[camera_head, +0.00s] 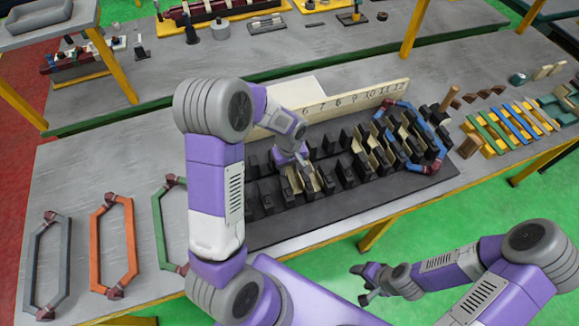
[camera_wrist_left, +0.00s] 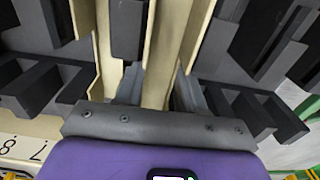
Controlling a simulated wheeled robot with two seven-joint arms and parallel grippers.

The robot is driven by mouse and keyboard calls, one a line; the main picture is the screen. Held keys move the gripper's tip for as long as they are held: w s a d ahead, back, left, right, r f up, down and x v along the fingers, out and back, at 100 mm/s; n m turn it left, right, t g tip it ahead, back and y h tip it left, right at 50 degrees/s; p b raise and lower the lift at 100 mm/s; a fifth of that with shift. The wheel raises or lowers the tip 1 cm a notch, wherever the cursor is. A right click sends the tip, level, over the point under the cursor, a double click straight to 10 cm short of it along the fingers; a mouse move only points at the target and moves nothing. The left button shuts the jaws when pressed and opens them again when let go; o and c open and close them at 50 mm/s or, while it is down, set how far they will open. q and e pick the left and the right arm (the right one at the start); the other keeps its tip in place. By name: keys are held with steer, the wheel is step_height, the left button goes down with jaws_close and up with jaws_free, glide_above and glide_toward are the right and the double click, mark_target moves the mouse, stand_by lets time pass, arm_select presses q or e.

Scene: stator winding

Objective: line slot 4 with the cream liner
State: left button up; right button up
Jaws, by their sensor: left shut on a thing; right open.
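My left gripper (camera_head: 306,168) is down among the dark teeth of the stator block (camera_head: 268,232). In the left wrist view its grey fingers are shut on a cream liner (camera_wrist_left: 168,45), which stands between dark teeth (camera_wrist_left: 127,28). Another cream liner (camera_wrist_left: 104,50) stands beside it, to the left. How deep the held liner sits is hidden by the fingers. The number board (camera_head: 345,97) behind the block shows 6 to 12; my left arm covers the lower numbers, so I cannot read the slot number. My right gripper (camera_head: 366,284) is open and empty over the green floor.
Grey (camera_head: 39,262), orange (camera_head: 93,245) and green (camera_head: 159,228) coils lie on the table's left. A blue coil (camera_head: 440,133) surrounds teeth at the block's right end. A yellow rack with coloured strips (camera_head: 510,125) stands farther right. A rear bench holds tools.

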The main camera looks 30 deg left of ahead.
mark_target(290, 173)
arm_select(q)
steer(key=shift+f+b, duration=0.8)
steer(key=shift+f, duration=0.25)
steer(key=shift+f+b, duration=0.65)
steer(key=shift+b, duration=0.05)
stand_by(0.5)
steer(key=o, duration=0.9)
steer(key=shift+f, duration=0.1)
steer(key=shift+r, duration=0.35)
steer(key=shift+r+p, duration=0.3)
steer(key=shift+p, duration=0.1)
steer(key=shift+s+r, duration=0.1)
steer(key=shift+r, duration=0.25)
steer(key=shift+r+p, duration=0.1)
steer(key=shift+p, duration=0.3)
